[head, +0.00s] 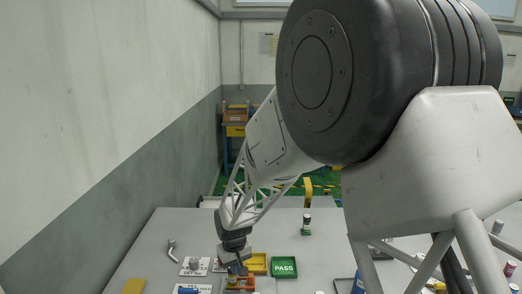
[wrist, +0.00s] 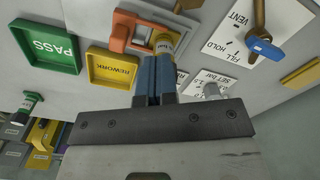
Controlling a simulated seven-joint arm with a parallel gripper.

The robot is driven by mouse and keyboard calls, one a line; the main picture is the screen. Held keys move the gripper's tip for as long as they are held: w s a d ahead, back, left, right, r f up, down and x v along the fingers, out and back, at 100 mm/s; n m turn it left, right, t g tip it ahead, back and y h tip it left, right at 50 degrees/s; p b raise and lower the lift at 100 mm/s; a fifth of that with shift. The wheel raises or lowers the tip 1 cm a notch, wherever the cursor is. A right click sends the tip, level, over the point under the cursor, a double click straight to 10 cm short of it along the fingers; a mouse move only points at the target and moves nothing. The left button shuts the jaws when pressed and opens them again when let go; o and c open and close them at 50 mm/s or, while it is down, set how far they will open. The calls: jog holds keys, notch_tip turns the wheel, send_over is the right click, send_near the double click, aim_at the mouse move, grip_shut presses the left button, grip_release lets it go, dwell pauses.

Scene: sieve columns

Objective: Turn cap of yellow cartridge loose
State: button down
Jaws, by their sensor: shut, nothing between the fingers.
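In the head view my gripper (head: 238,270) points down over the orange holder (head: 246,285), and the cartridge is not clear there.
The yellow REWORK tray (wrist: 90,68) and green PASS tray (wrist: 38,46) lie beside the holder. A valve with a blue handle (wrist: 265,48) and a pressure knob (wrist: 212,91) stand on the other side.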

jog(key=shift+s+d+f, duration=0.25)
jog(key=shift+s+f, duration=0.1)
jog(key=shift+f, duration=0.15)
jog(key=shift+s+d+f, duration=0.25)
jog(key=shift+s+f, duration=0.05)
jog(key=shift+f, duration=0.15)
jog(key=shift+r, duration=0.1)
notch_tip(320, 180, up, 7)
jog(key=shift+w+a, duration=0.2)
jog(key=shift+w, duration=0.05)
jog(key=shift+d, duration=0.1)
dwell(0.4)
